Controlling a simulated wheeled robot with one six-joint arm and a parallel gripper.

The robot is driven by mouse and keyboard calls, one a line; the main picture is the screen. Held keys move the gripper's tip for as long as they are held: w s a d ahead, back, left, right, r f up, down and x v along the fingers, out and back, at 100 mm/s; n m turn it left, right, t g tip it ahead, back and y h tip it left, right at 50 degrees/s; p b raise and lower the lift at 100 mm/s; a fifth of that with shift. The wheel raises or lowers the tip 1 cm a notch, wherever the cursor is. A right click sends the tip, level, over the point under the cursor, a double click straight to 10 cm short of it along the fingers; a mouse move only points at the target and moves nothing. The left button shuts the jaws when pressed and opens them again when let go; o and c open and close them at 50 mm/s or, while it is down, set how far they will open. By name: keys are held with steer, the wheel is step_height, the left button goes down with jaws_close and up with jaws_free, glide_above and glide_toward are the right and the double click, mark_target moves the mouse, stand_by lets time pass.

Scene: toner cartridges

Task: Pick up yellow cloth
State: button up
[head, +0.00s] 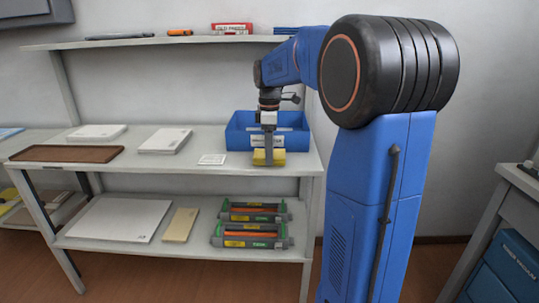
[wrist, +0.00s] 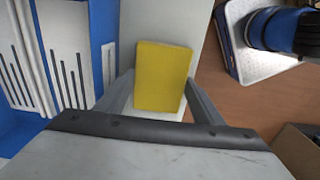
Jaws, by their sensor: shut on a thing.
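The yellow cloth (head: 277,158) is a folded block at the front right of the table's upper surface, just in front of the blue bin. My gripper (head: 268,161) points down over it, with a finger in front of the cloth. In the wrist view the yellow cloth (wrist: 163,72) lies between the two fingers of my gripper (wrist: 160,92), which are shut on it. I cannot tell whether the cloth touches the surface or hangs slightly above it. The fingers hide part of its sides.
The blue bin (head: 238,134) stands right behind the cloth. A small white card (head: 212,159), white packs (head: 164,141) and a brown tray (head: 66,153) lie to the left. Toner cartridges (head: 250,235) sit on the lower shelf. A shelf (head: 200,40) runs above.

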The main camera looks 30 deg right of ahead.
step_height(320, 180, up, 10)
steer(key=shift+f, duration=0.15)
stand_by(0.3)
